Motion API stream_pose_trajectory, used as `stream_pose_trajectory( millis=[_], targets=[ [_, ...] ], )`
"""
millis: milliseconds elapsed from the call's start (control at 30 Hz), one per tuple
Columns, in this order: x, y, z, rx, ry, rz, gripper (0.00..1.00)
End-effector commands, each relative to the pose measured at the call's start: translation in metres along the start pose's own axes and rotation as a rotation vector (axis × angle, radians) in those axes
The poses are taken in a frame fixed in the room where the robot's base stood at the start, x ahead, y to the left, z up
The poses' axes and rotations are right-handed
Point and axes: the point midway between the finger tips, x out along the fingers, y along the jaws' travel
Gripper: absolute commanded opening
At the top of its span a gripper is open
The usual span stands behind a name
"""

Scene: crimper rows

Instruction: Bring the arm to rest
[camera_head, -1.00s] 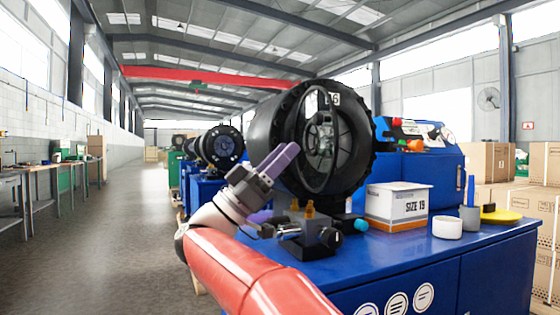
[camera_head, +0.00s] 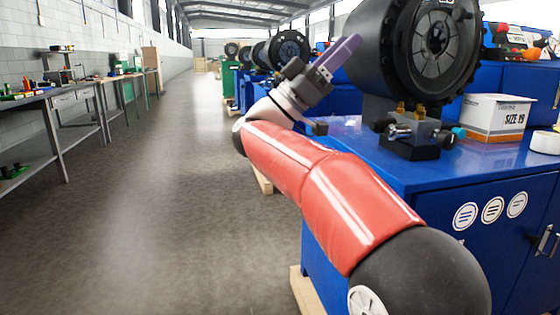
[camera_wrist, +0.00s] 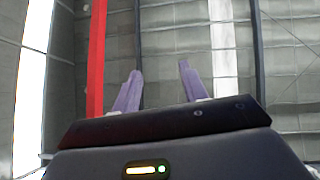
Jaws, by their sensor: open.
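My gripper (camera_head: 338,58) has two purple fingers and is raised in front of the left edge of the black crimper (camera_head: 418,50). My red arm runs from the lower right up to it, beside the blue cabinet. In the wrist view my gripper (camera_wrist: 158,85) points up at the roof; its fingers are apart with nothing between them.
The blue cabinet (camera_head: 400,185) carries a dark metal fitting block (camera_head: 415,135), a "SIZE 19" box (camera_head: 495,118) and a white ring (camera_head: 545,142). More crimpers stand in a row behind. Workbenches (camera_head: 50,100) line the left wall. The grey floor (camera_head: 170,200) between is clear.

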Motion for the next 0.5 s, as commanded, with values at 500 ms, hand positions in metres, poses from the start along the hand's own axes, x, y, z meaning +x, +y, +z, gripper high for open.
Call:
stream_pose_trajectory(
  millis=[500],
  targets=[
    [0.018, -0.018, -0.014, 0.156, 0.13, -0.267, 0.43]
  ],
)
